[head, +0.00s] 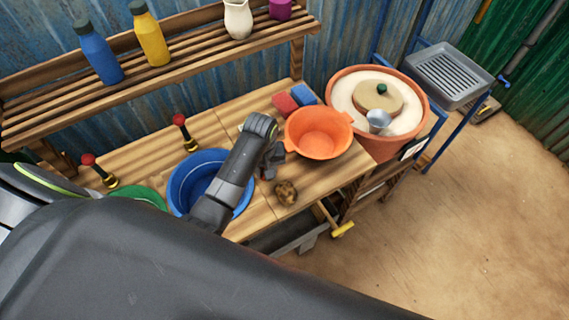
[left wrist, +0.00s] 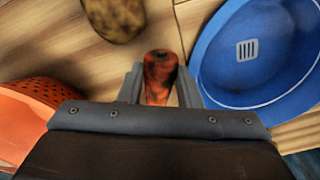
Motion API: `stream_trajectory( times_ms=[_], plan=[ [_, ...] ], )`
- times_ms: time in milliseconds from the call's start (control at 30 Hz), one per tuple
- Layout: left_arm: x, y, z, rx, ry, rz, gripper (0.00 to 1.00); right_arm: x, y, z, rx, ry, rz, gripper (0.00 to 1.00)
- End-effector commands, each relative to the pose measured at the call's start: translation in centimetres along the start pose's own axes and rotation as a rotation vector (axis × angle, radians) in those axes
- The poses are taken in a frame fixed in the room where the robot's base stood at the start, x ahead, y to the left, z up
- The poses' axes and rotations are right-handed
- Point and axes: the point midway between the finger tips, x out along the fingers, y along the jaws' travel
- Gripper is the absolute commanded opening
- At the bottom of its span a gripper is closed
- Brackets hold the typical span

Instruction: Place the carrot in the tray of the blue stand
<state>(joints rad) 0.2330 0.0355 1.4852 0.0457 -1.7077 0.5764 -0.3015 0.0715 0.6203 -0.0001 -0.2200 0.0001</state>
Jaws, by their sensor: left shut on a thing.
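My left gripper (head: 269,166) is low over the wooden bench, between the blue basin and the orange colander. In the left wrist view its fingers (left wrist: 160,82) are shut on a reddish-orange, dark-mottled piece, which looks like the carrot (left wrist: 159,70). The carrot is mostly hidden by the gripper in the head view. The blue stand (head: 438,137) is at the upper right, right of the big clay pot, with a grey ribbed tray (head: 482,86) on top. The tray looks empty. My right gripper is not in view.
The orange colander (head: 318,134) and clay pot (head: 343,81) lie between my gripper and the stand. A brown potato-like lump (head: 286,192) is beside the gripper. The blue basin (head: 180,183) is left. Red (head: 285,104) and blue (head: 303,94) blocks are behind. Bottles stand on the shelf (head: 190,47).

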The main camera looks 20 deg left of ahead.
Motion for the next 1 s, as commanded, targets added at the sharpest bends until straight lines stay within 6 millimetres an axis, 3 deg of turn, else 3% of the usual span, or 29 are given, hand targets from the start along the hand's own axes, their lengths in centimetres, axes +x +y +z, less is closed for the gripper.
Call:
stream_trajectory(
  times_ms=[100,200,500,733,1000],
  plan=[
    [-0.2,2.4,-1.0,0.002,-0.001,0.001,0.09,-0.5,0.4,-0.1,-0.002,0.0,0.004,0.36],
    [-0.1,3.6,-1.5,0.0,-0.001,0.0,0.09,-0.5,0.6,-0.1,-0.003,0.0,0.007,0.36],
    [0.1,5.6,-2.3,0.001,-0.001,-0.001,0.09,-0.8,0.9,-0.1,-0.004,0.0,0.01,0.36],
    [3.0,5.4,-2.2,0.0,-0.002,-0.002,0.09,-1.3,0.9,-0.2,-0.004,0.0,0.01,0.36],
    [3.5,5.3,-2.2,-0.001,0.0,0.0,0.09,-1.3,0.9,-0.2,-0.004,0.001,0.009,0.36]
  ],
)
